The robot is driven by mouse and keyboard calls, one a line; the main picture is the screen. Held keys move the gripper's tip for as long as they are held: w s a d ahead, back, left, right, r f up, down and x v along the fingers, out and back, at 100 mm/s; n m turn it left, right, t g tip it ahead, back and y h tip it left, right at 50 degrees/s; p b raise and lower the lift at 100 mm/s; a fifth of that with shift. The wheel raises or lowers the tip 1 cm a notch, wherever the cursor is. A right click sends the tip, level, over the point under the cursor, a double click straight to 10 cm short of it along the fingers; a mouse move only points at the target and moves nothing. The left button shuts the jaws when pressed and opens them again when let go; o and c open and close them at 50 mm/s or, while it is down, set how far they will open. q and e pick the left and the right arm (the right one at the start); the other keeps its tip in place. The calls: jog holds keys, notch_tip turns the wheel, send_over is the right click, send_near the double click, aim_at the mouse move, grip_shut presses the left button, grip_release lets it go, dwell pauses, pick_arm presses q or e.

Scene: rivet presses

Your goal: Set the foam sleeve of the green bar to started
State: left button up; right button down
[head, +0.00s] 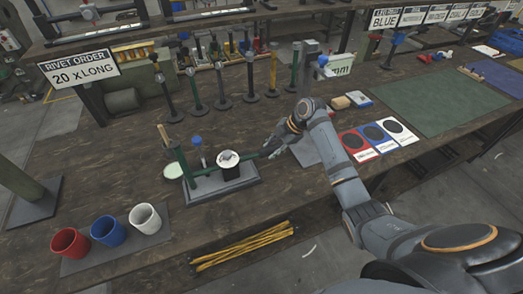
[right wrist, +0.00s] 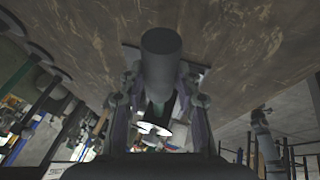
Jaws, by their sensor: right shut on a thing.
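My right gripper (head: 272,147) reaches in from the right, near the bar's right end. In the right wrist view a dark grey cylinder, apparently the foam sleeve (right wrist: 160,65), sits between the fingers, and the gripper is shut on it. I cannot tell whether the sleeve touches the bar. My left gripper is not in view.
Red (head: 70,243), blue (head: 108,231) and white (head: 146,218) cups stand at front left. Yellow sticks (head: 240,247) lie at the front. Several upright posts stand behind. Red, blue and white cards (head: 377,138) lie right of my forearm. A green mat (head: 430,98) is farther right.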

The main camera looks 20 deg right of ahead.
jog(key=c, duration=0.9)
grip_release()
jog(key=shift+d, duration=0.1)
jog(key=v, duration=1.2)
